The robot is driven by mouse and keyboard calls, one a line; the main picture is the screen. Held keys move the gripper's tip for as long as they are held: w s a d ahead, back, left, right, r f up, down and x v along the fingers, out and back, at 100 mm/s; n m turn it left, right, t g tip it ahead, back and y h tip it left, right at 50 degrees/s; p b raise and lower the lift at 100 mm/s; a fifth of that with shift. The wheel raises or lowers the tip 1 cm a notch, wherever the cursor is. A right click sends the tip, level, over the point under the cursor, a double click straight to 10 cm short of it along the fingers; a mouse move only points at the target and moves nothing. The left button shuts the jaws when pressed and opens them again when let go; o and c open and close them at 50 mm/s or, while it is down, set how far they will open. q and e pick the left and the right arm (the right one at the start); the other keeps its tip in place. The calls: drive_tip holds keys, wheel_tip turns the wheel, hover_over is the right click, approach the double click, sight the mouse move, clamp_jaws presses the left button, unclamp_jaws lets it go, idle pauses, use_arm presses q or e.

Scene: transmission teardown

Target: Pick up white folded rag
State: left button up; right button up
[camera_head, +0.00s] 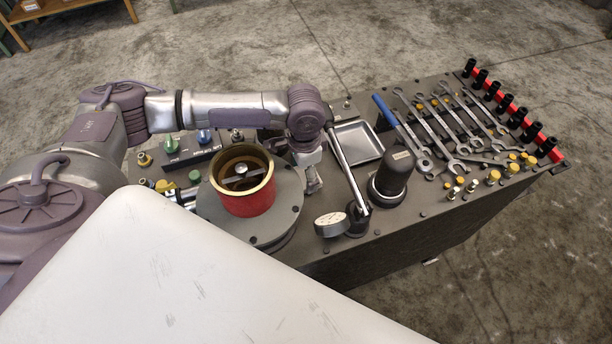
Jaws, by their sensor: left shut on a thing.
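My left arm reaches in from the left over the workbench (408,221), and its wrist points down. My left gripper (313,183) is low over the bench top, just right of the red cylinder with a brass rim (248,200). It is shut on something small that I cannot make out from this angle. I cannot pick out a white folded rag anywhere in the view. My right gripper is not in view.
A metal tray (359,143), a dark upright cylinder (393,178), several spanners (441,131) and a socket row (512,108) fill the right side. A pale panel covers the lower left.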

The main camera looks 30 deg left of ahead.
use_arm(q)
wheel_tip(320, 180, up, 18)
drive_tip(key=b, duration=0.1)
drive_tip(key=shift+b, duration=0.3)
idle(0.3)
